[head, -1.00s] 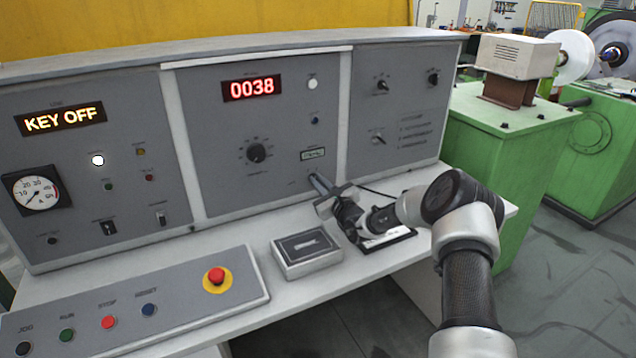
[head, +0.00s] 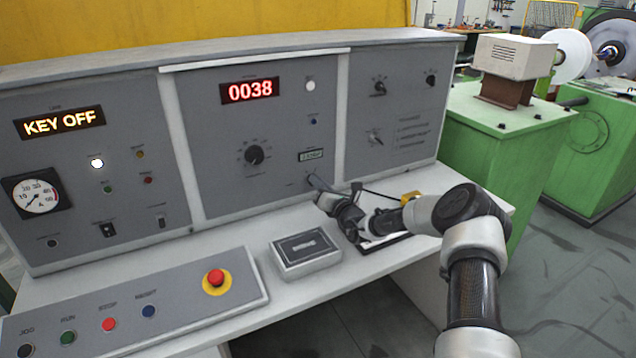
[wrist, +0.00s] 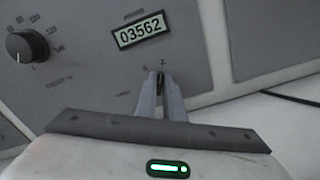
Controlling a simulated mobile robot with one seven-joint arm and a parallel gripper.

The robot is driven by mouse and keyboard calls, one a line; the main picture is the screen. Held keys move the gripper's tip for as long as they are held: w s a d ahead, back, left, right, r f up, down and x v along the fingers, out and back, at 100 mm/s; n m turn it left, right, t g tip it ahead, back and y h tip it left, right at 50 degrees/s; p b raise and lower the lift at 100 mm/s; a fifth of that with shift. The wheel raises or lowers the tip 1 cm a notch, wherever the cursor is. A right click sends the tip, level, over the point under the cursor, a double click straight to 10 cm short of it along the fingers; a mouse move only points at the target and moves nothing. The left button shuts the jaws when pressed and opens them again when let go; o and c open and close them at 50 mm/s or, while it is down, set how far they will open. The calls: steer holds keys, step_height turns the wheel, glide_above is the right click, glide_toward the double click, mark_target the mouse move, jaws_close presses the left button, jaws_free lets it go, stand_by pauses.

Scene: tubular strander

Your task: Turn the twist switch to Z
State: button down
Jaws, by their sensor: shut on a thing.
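The twist switch (wrist: 160,77) sits low on the middle console panel, under the small counter window. The fingertips cover most of it, so the way it points is hard to tell. Small position letters show just above it in the wrist view; one near the fingertips looks like a Z (wrist: 163,62). My gripper (wrist: 161,84) is shut on the switch, its narrow fingers reaching up to the panel. In the head view my gripper (head: 312,181) meets the panel at its lower right, and the switch itself is hidden there.
The counter window (wrist: 142,29) reads 03562. A black dial (wrist: 27,46) is at left. On the desk are a grey box (head: 306,254) and a red emergency button (head: 216,278). A dark cable (head: 380,193) runs behind my wrist.

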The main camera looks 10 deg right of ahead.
steer(key=shift+m, duration=0.3)
steer(key=c, duration=1.9)
jaws_free()
steer(key=shift+o, duration=0.2)
steer(key=p+v, duration=0.1)
steer(key=v, duration=1.6)
steer(key=shift+s, duration=0.2)
